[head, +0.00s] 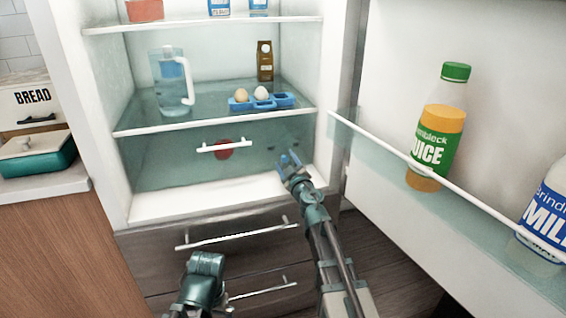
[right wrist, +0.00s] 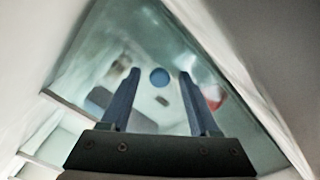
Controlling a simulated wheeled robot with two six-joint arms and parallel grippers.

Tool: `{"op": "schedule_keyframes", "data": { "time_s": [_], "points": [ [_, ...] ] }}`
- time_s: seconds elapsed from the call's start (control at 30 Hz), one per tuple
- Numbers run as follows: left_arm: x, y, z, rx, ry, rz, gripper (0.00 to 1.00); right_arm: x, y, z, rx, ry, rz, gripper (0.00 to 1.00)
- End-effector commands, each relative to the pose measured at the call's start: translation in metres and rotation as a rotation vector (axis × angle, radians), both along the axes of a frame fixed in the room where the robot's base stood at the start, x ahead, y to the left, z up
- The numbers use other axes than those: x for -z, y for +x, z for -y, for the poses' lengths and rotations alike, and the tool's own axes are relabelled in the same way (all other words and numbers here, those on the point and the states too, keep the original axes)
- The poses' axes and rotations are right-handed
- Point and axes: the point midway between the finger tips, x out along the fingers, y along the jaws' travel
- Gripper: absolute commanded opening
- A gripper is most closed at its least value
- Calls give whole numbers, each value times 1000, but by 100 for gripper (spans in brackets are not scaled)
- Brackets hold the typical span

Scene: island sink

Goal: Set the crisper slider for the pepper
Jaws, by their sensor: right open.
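The crisper drawer (head: 165,165) has a clear greenish front with a white bar handle (head: 238,146) and is closed under the lower fridge shelf. A red pepper (head: 223,153) shows through it behind the handle. My right gripper (head: 289,160) is open at the right part of the crisper front, with its blue fingers pointing at it. In the right wrist view a round blue knob (right wrist: 160,77), seemingly the slider, lies between the open fingers (right wrist: 158,92), ahead of the tips. Contact is not visible. Part of my left arm shows low in the head view, without its fingers.
The open fridge door at the right holds a juice bottle (head: 437,130) and a milk bottle (head: 545,215). A pitcher (head: 170,85), a blue egg tray (head: 262,102) and a brown carton (head: 265,62) stand on the shelf above. Drawers with bar handles (head: 237,233) lie below.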

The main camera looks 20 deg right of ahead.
Motion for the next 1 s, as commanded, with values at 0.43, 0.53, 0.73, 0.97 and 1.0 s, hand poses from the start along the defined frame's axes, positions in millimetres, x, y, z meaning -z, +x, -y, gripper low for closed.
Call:
{"op": "schedule_keyframes", "data": {
  "time_s": [0.43, 0.53, 0.73, 0.97, 1.0],
  "points": [
    [0, 0, 0, 0, 0, 0, 100, 0, -1, 0, 0, 0, 0, 13],
    [0, 0, 0, 0, 0, 0, 100, 0, -1, 0, 0, 0, 0, 0],
    [0, 0, 0, 0, 0, 0, 100, 0, -1, 0, 0, 0, 0, 0],
    [0, 0, 0, 0, 0, 0, 100, 0, -1, 0, 0, 0, 0, 0],
    [0, 0, 0, 0, 0, 0, 100, 0, -1, 0, 0, 0, 0, 0]
  ]
}}
